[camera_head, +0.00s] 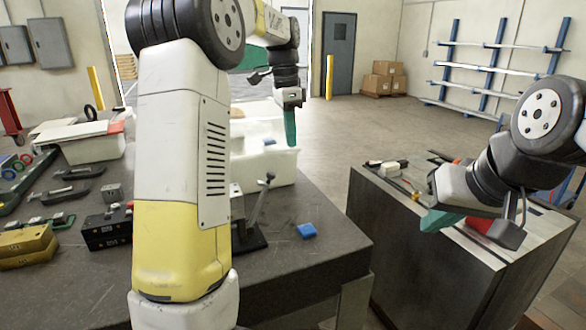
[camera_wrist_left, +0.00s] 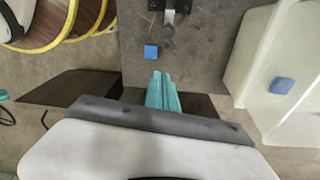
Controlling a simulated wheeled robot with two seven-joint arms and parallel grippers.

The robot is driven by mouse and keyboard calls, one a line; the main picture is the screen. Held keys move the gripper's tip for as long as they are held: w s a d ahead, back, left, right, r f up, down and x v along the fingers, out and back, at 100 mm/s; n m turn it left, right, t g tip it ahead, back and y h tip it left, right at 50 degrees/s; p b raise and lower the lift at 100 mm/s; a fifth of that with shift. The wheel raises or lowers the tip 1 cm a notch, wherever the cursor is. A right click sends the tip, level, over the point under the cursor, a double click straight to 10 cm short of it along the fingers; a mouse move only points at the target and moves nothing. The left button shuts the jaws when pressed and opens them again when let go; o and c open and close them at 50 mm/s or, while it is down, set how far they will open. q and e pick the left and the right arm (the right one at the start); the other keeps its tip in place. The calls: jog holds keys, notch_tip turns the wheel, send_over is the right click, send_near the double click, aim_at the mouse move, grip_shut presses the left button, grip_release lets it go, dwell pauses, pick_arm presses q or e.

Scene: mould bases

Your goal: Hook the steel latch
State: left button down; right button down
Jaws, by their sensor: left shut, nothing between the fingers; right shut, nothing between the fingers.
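A steel lever, apparently the latch (camera_head: 258,206), stands tilted on a dark base on the table; my left arm hides part of its surroundings. Part of a metal fitting, apparently the same latch (camera_wrist_left: 172,8), shows at the top edge of the left wrist view. My left gripper (camera_head: 290,126) is shut and empty, pointing down beyond the latch, near the white bin. Its teal fingers (camera_wrist_left: 162,92) are together in the left wrist view, apart from the fitting. My right gripper (camera_head: 440,220) is shut and empty above the dark cabinet at the right.
A blue block (camera_head: 307,231) lies on the dark table (camera_head: 305,265) right of the latch. The white bin (camera_head: 275,166) stands behind it. Black and yellow mould blocks (camera_head: 106,226) and clamps (camera_head: 76,172) crowd the left side. The cabinet (camera_head: 425,270) stands right, beyond a floor gap.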

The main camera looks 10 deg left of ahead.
pick_arm(q)
jog(key=shift+f, duration=0.15)
notch_tip(320, 180, down, 9)
jog(key=s+a, duration=0.1)
jog(key=a, duration=0.1)
jog(key=shift+s+a+r, duration=0.2)
jog(key=shift+s+a, duration=0.15)
jog(key=shift+a, duration=0.1)
